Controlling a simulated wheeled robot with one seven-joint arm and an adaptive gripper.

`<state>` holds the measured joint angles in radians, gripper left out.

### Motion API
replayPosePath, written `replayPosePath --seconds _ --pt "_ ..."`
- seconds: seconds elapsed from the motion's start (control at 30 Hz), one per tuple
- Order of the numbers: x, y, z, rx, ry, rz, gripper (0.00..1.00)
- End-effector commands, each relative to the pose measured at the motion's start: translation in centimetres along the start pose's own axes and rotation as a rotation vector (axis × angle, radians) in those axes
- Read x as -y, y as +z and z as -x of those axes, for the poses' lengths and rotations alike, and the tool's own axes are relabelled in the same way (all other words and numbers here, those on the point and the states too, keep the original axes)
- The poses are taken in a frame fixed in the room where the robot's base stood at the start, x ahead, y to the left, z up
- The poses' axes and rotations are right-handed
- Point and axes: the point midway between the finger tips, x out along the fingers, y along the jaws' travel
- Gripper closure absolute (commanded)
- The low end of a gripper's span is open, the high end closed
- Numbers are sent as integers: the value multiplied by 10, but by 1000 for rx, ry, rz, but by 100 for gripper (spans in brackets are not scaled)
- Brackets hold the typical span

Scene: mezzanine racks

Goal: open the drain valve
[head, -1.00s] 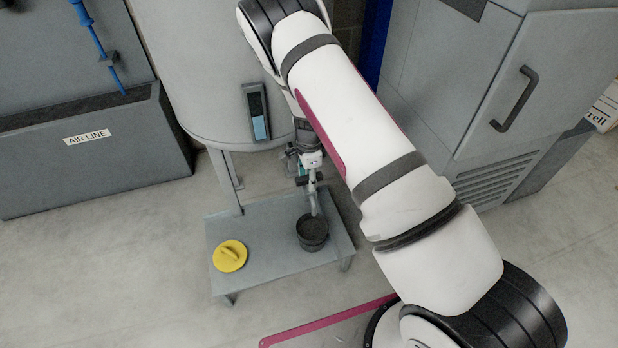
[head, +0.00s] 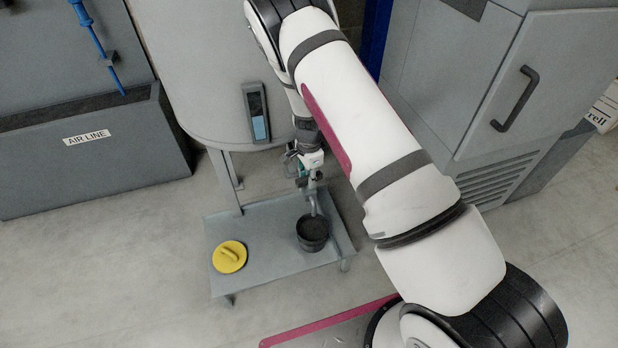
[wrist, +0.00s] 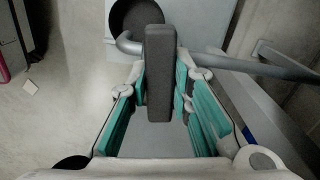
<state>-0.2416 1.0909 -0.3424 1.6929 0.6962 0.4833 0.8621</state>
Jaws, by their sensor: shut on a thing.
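The drain valve's lever (wrist: 159,95) is a dark grey bar in the wrist view. It stands lengthwise between the teal pads of my gripper (wrist: 160,78), which is shut on it. The grey drain pipe (wrist: 128,44) runs behind the lever and bends down at its left end. In the head view my gripper (head: 302,169) is under the big grey tank (head: 205,90), just above the pipe's spout (head: 313,204). The spout points into a black bucket (head: 312,236). My gripper and wrist hide most of the valve in the head view.
The bucket stands on a low grey stand (head: 268,250) beside a yellow lid-like disc (head: 230,257). A grey cabinet (head: 490,100) with a black handle is at the right. A grey bin marked AIR LINE (head: 95,160) is at the left. The floor at the front left is clear.

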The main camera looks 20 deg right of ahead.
Motion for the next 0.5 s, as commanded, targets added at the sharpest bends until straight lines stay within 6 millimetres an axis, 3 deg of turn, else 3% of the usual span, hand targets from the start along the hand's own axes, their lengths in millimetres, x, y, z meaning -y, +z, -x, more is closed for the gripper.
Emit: replayPosePath --seconds 0.5 --pt "0 -1 0 0 -2 471 100"
